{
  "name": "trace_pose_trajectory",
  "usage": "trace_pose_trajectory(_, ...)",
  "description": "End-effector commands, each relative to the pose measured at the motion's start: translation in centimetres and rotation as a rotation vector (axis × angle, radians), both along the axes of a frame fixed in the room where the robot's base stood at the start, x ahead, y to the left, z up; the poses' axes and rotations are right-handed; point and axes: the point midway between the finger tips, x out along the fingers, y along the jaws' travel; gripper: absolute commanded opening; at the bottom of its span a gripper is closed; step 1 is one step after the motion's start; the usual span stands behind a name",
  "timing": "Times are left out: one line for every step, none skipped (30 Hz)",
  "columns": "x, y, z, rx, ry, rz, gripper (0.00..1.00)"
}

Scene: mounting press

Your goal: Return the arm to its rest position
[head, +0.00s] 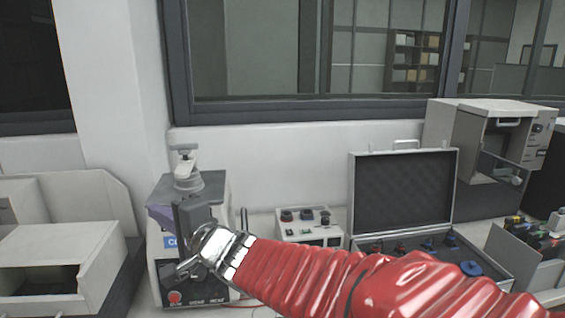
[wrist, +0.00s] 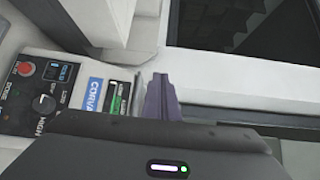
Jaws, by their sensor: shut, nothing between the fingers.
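My red-sleeved arm reaches in from the lower right of the head view, with its metal wrist and dark gripper body in front of the mounting press (head: 188,292). My gripper (head: 158,214) has purple fingers that point left, near the upper front of the press. In the wrist view the purple fingers of my gripper (wrist: 162,98) are together, with nothing between them. The press panel (wrist: 48,88) shows there with a red button, a black knob and a blue label. My arm and gripper hide part of the press front. I cannot tell whether the fingers touch it.
A small control box (head: 308,232) stands right of the press. An open case (head: 402,195) with knobbed parts stands further right, before a grey cabinet machine (head: 485,140). A bin of coloured items (head: 540,240) is at the right edge. A white open-fronted unit (head: 60,250) stands left.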

Motion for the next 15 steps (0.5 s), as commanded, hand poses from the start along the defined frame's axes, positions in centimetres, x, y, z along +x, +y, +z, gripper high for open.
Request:
trace_pose_trajectory(-0.9, 0.3, -0.4, -0.019, -0.004, 0.033, 0.0)
trace_pose_trajectory(-1.5, 0.5, -0.6, -0.031, -0.007, 0.054, 0.0)
trace_pose_trajectory(-2.2, 0.7, -1.0, -0.048, -0.008, 0.08, 0.0)
trace_pose_trajectory(-2.7, 0.7, -1.2, -0.062, -0.012, 0.099, 0.0)
trace_pose_trajectory(-3.2, 0.8, -1.5, -0.076, -0.014, 0.118, 0.0)
trace_pose_trajectory(-3.9, 0.8, -1.9, -0.093, -0.016, 0.143, 0.0)
trace_pose_trajectory(-4.4, 0.8, -2.2, -0.109, -0.018, 0.161, 0.0)
trace_pose_trajectory(-4.9, 0.7, -2.5, -0.125, -0.021, 0.178, 0.0)
trace_pose_trajectory(-5.6, 0.6, -2.8, -0.145, -0.022, 0.2, 0.0)
trace_pose_trajectory(-6.1, 0.5, -3.1, -0.162, -0.025, 0.217, 0.0)
trace_pose_trajectory(-6.6, 0.3, -3.5, -0.179, -0.026, 0.233, 0.0)
trace_pose_trajectory(-7.2, 0.1, -3.9, -0.202, -0.028, 0.254, 0.0)
trace_pose_trajectory(-7.6, -0.1, -4.2, -0.22, -0.03, 0.268, 0.0)
trace_pose_trajectory(-8.1, -0.4, -4.5, -0.238, -0.032, 0.284, 0.0)
trace_pose_trajectory(-8.7, -0.7, -5.0, -0.262, -0.031, 0.302, 0.0)
